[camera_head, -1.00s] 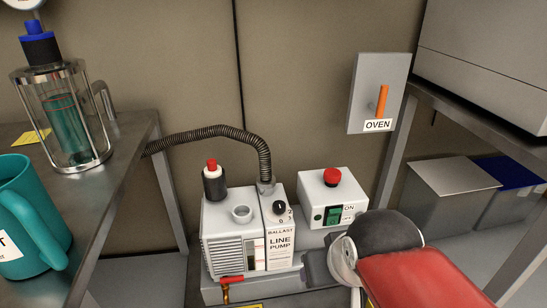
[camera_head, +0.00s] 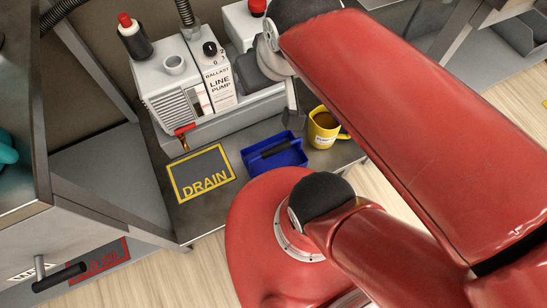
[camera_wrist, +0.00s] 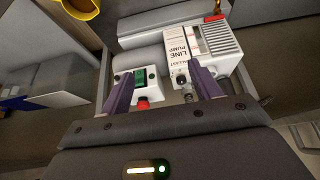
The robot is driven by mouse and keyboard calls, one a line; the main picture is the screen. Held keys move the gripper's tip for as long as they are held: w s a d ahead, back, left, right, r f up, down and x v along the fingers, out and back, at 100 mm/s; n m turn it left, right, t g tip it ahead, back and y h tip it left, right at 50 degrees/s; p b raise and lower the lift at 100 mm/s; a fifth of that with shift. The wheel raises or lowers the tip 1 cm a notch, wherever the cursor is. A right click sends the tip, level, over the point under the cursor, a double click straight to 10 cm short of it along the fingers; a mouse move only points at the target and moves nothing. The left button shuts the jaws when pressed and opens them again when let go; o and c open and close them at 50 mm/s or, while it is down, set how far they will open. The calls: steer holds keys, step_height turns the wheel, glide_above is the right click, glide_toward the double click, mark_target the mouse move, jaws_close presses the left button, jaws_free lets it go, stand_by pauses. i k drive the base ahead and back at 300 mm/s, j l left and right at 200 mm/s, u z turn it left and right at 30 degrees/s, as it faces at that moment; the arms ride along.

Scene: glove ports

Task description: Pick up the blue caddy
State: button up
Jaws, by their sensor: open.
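In the head view I cannot make out the fingers; my red arm covers much of the right side.
The yellow mug (camera_head: 323,128) with brown liquid stands close right of the caddy. The DRAIN plate (camera_head: 203,173) lies to its left. The white line pump (camera_head: 185,85) stands behind it.

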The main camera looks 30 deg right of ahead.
mark_target(283, 149)
steer(key=k+l+u, duration=0.1)
steer(key=l+u, duration=0.15)
steer(key=u, duration=0.2)
steer(key=k+l+u, duration=0.15)
steer(key=u, duration=0.3)
steer(key=k+l+u, duration=0.15)
steer(key=k+l, duration=0.35)
steer(key=k+l+u, duration=0.15)
steer(key=k+l, duration=0.25)
steer(key=k, duration=0.15)
